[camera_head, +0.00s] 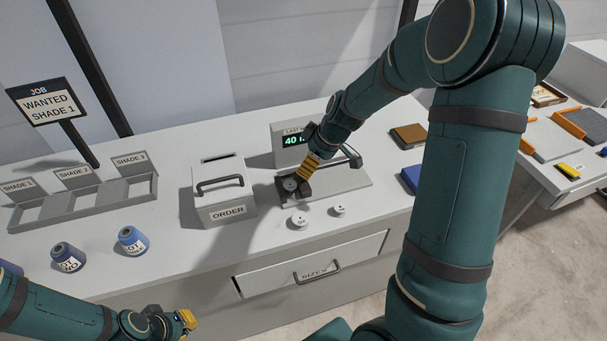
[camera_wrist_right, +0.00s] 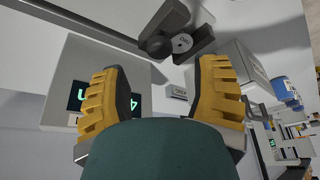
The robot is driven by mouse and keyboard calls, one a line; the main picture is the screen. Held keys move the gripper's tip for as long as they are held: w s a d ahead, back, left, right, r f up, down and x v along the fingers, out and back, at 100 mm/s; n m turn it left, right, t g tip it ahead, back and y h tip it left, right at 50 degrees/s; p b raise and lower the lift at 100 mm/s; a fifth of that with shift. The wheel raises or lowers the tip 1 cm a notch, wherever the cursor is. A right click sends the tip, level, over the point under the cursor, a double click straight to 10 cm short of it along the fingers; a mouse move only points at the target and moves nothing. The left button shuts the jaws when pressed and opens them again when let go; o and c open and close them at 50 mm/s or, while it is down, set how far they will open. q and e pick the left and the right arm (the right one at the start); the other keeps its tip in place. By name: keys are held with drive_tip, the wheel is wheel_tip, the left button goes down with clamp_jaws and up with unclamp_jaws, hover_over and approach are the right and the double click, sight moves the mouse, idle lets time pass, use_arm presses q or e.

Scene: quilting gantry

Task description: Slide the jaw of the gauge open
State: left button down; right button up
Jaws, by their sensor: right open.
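The gauge stands at the middle back of the table, with a green-lit display box (camera_head: 285,155) and a flat grey base (camera_head: 345,184). Its dark jaw (camera_head: 292,188) is at the base's left end, with a pale round disc at it. The wrist view shows the dark jaw blocks (camera_wrist_right: 193,43) with the disc (camera_wrist_right: 182,43) between them, and the display box (camera_wrist_right: 65,70) at left. My right gripper (camera_head: 309,168) is open just above the jaw; nothing shows between its fingers (camera_wrist_right: 160,72). My left gripper (camera_head: 186,319) is low at left, away from the gauge; its finger gap is unclear.
A white ORDER box (camera_head: 224,197) stands left of the gauge. Two small white discs (camera_head: 299,221) (camera_head: 339,209) lie in front. Blue spools (camera_head: 132,240) and a shade tray (camera_head: 82,204) are at left. A brown block (camera_head: 409,136) and a blue block (camera_head: 410,178) are at right.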

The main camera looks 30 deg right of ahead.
sight(303, 180)
drive_tip(key=x, duration=0.5)
drive_tip(key=shift+w+a+f+b, duration=0.1)
drive_tip(key=shift+w+f+b, duration=0.05)
drive_tip(key=shift+f+b, duration=0.2)
clamp_jaws()
drive_tip(key=shift+f, duration=0.1)
